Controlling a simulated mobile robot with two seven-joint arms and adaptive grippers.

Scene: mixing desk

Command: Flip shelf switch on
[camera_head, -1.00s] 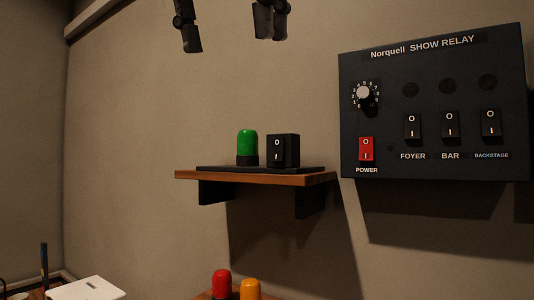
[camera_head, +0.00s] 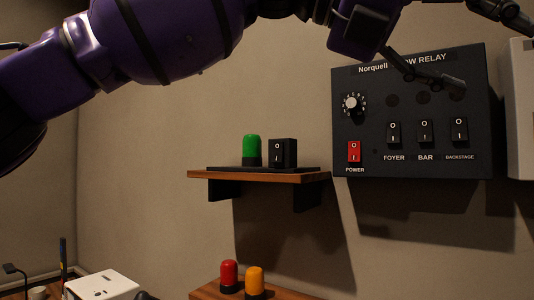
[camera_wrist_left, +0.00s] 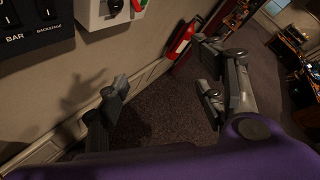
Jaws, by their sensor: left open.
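The shelf switch (camera_head: 283,153) is a black box with a black rocker marked O above and I below. It stands on the small wooden wall shelf (camera_head: 310,177), right of a green-capped lamp (camera_head: 251,149). The rocker's tilt is too small to tell; the lamp looks unlit. My left arm crosses the top of the head view. My left gripper (camera_head: 495,54) is open and empty, in front of the relay panel's upper right, well right of and above the switch. In the left wrist view, its fingers (camera_wrist_left: 160,86) are spread over floor and wall, with the shelf out of view.
The Norquell relay panel (camera_head: 352,128) has a knob, a red power switch and several black rockers. A pale box (camera_head: 522,110) is right of it. Red (camera_head: 229,274) and orange (camera_head: 255,281) lamps stand below the shelf. A fire extinguisher (camera_wrist_left: 181,42) hangs on the wall.

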